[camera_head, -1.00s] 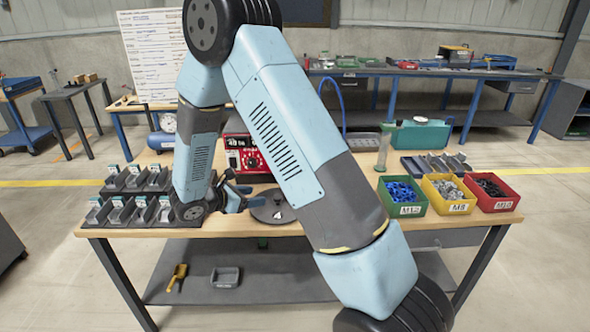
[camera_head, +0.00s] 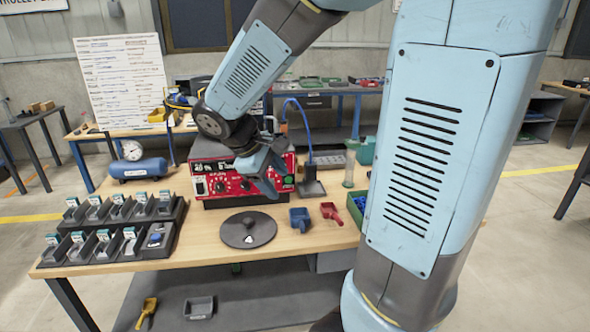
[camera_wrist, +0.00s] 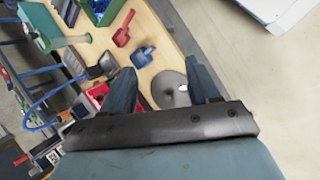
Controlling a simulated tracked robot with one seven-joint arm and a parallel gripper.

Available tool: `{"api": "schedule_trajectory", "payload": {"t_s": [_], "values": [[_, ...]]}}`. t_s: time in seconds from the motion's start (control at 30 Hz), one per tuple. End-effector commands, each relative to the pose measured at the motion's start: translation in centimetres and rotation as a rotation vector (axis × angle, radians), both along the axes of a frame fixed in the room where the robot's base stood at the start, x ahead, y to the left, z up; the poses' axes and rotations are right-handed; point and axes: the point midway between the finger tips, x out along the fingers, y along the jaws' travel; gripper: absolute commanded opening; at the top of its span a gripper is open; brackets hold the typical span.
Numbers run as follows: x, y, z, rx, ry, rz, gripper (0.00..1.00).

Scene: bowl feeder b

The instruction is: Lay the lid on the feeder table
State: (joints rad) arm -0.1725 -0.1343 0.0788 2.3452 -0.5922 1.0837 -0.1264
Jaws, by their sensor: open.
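The lid (camera_head: 248,231) is a dark grey disc with a small knob and a white mark. It lies flat on the wooden feeder table (camera_head: 203,262), in front of the red feeder unit (camera_head: 222,186). My gripper (camera_head: 272,178) is open and empty, above and behind the lid, across the front of the red unit in the head view. In the wrist view, the lid (camera_wrist: 169,89) shows between and beyond the spread fingers of my gripper (camera_wrist: 160,75), apart from them. The right finger covers part of its edge.
Racks of small bins (camera_head: 110,233) stand left of the lid. A blue scoop (camera_head: 300,219) and a red scoop (camera_head: 331,213) lie to its right. A black holder (camera_head: 311,188) with a blue hose stands behind them. Bare table lies in front of the lid.

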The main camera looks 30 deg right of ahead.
Motion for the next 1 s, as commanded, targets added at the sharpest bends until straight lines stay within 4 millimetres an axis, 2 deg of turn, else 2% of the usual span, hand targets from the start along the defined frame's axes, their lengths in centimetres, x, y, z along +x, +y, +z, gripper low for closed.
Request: {"api": "schedule_trajectory", "payload": {"t_s": [0.03, 0.3, 0.6, 0.8, 1.0], "values": [[-1.0, -0.3, 0.9, 0.041, -0.04, -0.042, 0.6], [-5.8, -0.3, 3.9, 0.271, -0.234, -0.247, 0.6], [-10.3, 0.4, 6.8, 0.533, -0.457, -0.444, 0.6], [-12.1, 1.0, 8.1, 0.652, -0.554, -0.521, 0.6], [-12.6, 1.2, 8.4, 0.69, -0.582, -0.545, 0.6]]}}
